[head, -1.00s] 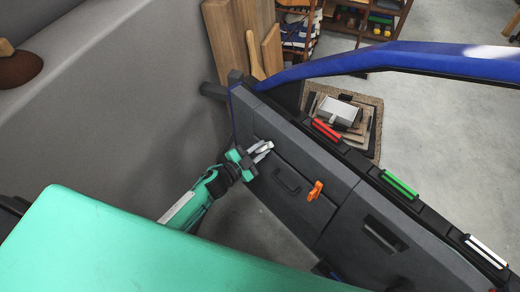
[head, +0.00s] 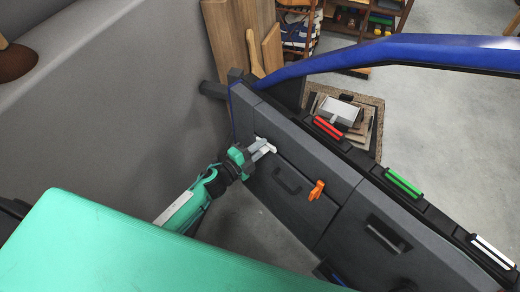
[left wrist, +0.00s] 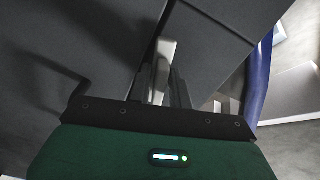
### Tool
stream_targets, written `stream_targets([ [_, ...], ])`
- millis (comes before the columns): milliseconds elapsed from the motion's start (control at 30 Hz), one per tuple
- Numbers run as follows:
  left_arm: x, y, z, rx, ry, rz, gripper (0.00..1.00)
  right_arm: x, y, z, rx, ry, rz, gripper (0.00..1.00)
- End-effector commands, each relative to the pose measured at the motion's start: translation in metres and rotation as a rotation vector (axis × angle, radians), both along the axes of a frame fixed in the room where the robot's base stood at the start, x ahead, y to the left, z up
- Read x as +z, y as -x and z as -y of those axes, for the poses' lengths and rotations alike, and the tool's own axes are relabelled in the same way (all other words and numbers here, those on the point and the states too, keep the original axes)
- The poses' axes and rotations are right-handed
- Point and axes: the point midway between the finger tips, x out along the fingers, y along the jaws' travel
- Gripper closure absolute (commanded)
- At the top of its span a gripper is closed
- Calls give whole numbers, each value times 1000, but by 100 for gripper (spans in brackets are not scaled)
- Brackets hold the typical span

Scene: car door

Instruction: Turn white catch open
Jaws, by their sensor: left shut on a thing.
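The white catch (head: 271,149) is on the dark grey car door panel, left of the black pull handle (head: 287,181). My left gripper (head: 259,149) is at the panel, shut on the white catch. In the left wrist view, the catch (left wrist: 164,62) is a pale bar between the two dark fingers (left wrist: 161,85). The fingers hide part of it, and its exact angle is hard to tell. My right gripper is in neither view.
An orange catch (head: 316,190) sits right of the handle. Red (head: 328,128), green (head: 403,182) and white (head: 493,252) strips line the door's top edge. A blue frame (head: 400,52) arches above. A grey wall (head: 120,110) stands left.

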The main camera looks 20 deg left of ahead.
Motion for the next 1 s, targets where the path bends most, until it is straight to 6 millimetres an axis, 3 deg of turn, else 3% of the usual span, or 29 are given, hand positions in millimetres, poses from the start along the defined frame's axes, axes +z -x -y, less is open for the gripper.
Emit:
stream_targets([
  [400,-1,1,0,-1,-200,113,100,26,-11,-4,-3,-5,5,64],
  [1000,-1,1,0,-2,-242,137,100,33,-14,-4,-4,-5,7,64],
])
